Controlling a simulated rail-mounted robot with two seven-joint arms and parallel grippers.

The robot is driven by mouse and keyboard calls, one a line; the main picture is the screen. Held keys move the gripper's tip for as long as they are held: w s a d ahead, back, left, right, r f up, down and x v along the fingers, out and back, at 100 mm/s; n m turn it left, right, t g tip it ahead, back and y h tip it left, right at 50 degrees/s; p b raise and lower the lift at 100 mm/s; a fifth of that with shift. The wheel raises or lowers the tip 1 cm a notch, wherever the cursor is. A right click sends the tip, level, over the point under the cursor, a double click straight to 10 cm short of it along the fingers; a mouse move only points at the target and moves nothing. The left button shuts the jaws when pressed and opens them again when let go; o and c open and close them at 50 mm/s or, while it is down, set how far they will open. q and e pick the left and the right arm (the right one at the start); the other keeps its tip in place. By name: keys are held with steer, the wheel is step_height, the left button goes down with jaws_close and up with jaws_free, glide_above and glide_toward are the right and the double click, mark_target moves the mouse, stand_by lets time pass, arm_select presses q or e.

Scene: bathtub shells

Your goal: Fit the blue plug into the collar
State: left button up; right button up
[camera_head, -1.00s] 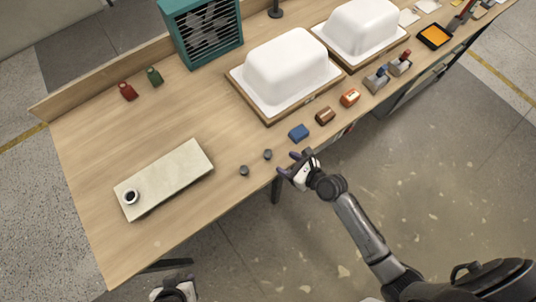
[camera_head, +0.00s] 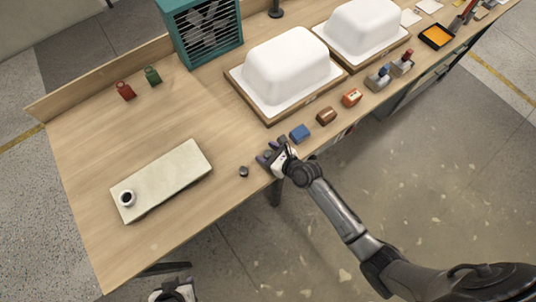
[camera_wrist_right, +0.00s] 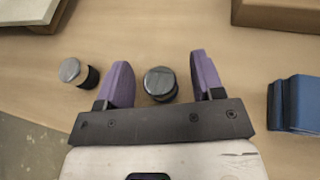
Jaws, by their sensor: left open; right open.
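Two small dark cylindrical plugs with grey tops stand on the bench near its front edge; neither looks plainly blue. One plug (camera_head: 244,171) is clear in the head view and also shows at left in the right wrist view (camera_wrist_right: 78,73). The other plug (camera_wrist_right: 160,84) is between the open purple fingers of my right gripper (camera_wrist_right: 158,70), with gaps on both sides; the gripper (camera_head: 270,156) hides it in the head view. My left gripper (camera_head: 174,291) is open and empty, off the bench's front edge.
A blue block (camera_head: 300,133) lies right of my right gripper, also in the wrist view (camera_wrist_right: 295,104). Brown (camera_head: 326,116) and orange (camera_head: 352,98) blocks follow. White tub shells (camera_head: 288,68) stand behind. The bench between board and shells is clear.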

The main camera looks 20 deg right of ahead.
steer(key=shift+c, duration=0.3)
steer(key=c, duration=0.9)
